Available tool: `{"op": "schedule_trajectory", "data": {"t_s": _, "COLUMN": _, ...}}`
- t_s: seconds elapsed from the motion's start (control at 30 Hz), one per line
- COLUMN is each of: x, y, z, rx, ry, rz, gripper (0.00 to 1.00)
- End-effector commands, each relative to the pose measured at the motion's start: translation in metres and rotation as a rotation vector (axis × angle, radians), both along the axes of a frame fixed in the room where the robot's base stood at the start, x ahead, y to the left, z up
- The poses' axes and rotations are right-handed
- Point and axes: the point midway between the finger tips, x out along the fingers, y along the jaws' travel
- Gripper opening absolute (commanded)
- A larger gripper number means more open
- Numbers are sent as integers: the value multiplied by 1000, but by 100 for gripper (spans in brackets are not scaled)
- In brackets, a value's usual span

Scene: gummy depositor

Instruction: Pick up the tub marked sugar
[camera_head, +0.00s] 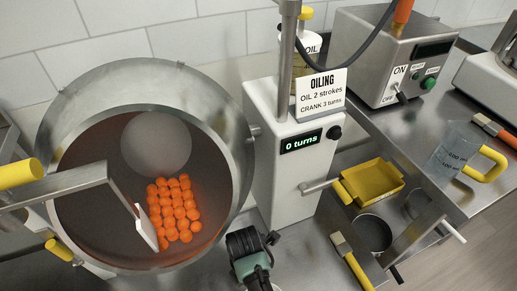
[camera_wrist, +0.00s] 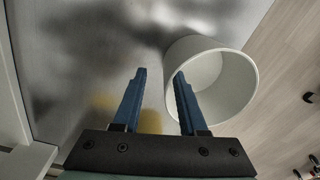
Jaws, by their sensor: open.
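A white, open-topped tub (camera_wrist: 243,62) shows in the wrist view, right of centre, on a grey metal surface. No marking on it is visible, so I cannot tell whether it is the sugar tub. My gripper (camera_wrist: 160,76) is open with its two blue fingers apart. The right finger overlaps the left part of the tub; I cannot tell whether it touches the wall or reaches inside. The left finger is clear of the tub on its left. No tub marked sugar can be made out in the head view.
A steel drum (camera_head: 100,85) with orange gummies (camera_head: 173,210) stands at left. The white oiling machine (camera_head: 262,150) reads 0 turns. A yellow tray (camera_head: 372,182), a clear jug (camera_head: 455,150) and a steel switch box (camera_head: 385,60) stand at right. Wood-look floor (camera_wrist: 285,100) lies beyond the tub.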

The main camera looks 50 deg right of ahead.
Motion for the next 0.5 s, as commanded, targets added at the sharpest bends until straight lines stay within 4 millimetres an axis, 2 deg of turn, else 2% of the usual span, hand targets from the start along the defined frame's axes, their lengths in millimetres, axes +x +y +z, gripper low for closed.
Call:
{"op": "schedule_trajectory", "data": {"t_s": 0.4, "x": -9, "y": 10, "z": -56, "rx": -2, "ry": 2, "rz": -3, "gripper": 42}}
{"op": "schedule_trajectory", "data": {"t_s": 0.5, "x": -9, "y": 10, "z": -62, "rx": -2, "ry": 1, "rz": -3, "gripper": 42}}
